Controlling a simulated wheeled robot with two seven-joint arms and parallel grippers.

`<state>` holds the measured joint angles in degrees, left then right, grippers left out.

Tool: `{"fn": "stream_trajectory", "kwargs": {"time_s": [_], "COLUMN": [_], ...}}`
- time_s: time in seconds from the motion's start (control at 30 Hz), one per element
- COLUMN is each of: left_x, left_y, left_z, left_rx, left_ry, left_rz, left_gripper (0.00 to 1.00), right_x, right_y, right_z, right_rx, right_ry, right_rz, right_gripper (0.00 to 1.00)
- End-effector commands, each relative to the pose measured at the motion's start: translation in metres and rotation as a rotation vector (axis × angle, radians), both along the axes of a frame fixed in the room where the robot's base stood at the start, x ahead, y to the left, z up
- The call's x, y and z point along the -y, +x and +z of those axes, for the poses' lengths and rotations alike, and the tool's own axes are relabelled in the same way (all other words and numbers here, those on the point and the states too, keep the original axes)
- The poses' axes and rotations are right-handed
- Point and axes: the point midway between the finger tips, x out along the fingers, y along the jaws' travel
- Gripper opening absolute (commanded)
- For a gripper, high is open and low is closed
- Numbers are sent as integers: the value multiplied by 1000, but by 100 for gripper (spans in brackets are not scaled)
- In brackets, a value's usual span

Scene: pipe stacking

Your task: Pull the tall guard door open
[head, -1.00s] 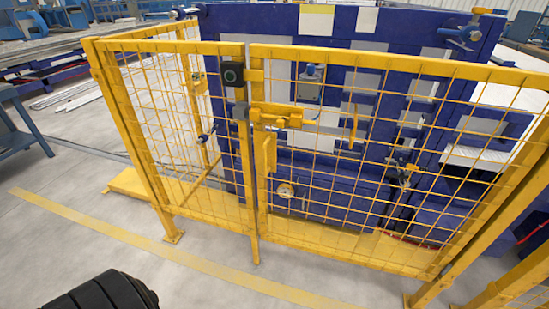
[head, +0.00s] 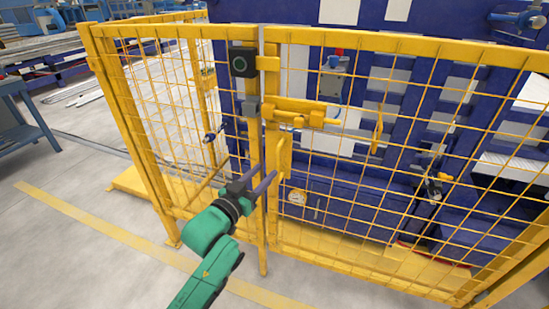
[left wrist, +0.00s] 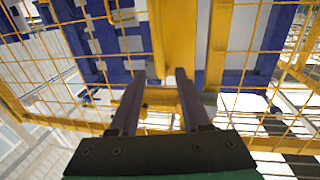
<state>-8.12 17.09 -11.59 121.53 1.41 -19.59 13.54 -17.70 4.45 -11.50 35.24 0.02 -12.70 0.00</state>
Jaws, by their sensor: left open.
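The tall guard door (head: 400,150) is a yellow-framed mesh panel, standing shut against the yellow post beside it. Its upright yellow handle (head: 284,158) is near the door's left edge, below a yellow sliding latch (head: 297,112). A black box with a green ring (head: 242,62) sits on the post at the top. My left gripper (head: 263,175) is open in front of the door edge, its tips close to the handle's lower part. In the left wrist view its two fingers (left wrist: 160,75) are apart, with yellow bars beyond; I cannot tell if the handle is between them. My right gripper is not in view.
A fixed yellow mesh panel (head: 160,115) stands left of the door. Behind the fence is a large blue machine (head: 350,190) with gauges and fittings. A blue bench (head: 22,115) is at the far left. The floor before the fence is clear, with a yellow line (head: 110,232).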

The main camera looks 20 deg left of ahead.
Motion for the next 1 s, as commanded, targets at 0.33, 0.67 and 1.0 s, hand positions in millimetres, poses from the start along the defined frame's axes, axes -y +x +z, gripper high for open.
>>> {"fn": "stream_trajectory", "kwargs": {"time_s": [0.33, 0.67, 1.0], "left_x": [19, 21, 20], "left_y": [72, 77, 76], "left_z": [0, -1, -1], "left_rx": [0, -1, -1], "left_ry": [-1, 0, 0], "left_rz": [0, 0, 0], "left_gripper": [47, 36, 0], "right_x": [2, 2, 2], "right_y": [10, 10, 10], "right_z": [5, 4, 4], "right_rx": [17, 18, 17], "right_ry": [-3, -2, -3], "right_rz": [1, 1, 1], "right_gripper": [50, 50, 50]}}
